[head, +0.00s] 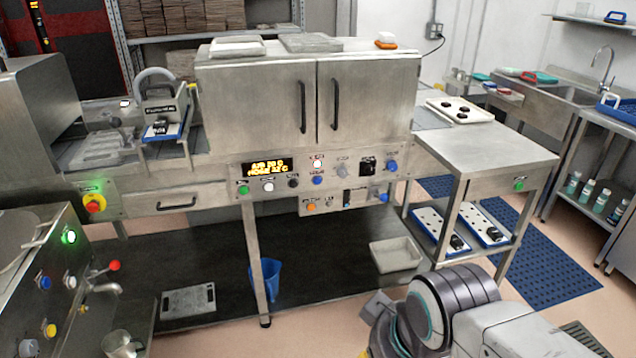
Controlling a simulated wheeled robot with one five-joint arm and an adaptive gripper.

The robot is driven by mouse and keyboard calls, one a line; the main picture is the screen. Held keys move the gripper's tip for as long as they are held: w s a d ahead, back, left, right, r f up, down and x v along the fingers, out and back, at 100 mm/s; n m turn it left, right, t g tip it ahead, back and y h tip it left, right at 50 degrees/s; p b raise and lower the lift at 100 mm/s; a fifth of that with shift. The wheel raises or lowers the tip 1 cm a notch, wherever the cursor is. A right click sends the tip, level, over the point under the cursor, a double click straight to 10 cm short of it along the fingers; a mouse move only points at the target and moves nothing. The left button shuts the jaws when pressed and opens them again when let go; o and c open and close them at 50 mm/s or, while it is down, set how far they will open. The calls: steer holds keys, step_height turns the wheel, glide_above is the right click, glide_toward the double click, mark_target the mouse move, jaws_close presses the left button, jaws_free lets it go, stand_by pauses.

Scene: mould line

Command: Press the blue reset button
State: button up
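Several blue buttons show in the head view, and I cannot read which one is labelled reset. On the steel machine's front panel, one blue button (317,180) sits right of the yellow-lettered display. Another blue button (391,166) is near the panel's right end. A third blue button (383,197) is on the lower panel strip. One more blue button (45,283) is on the control box at the left. My arm shows at the bottom right, below and apart from the panel. My gripper's fingers cannot be made out.
The lit display (265,167) is beside green, white and black controls. A red emergency knob (95,204) is at the left. A steel side table (487,163) with trays stands right of the machine. A blue floor mat (545,265) and a grey bin (396,255) lie below.

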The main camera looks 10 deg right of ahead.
jaws_close()
stand_by(1.3)
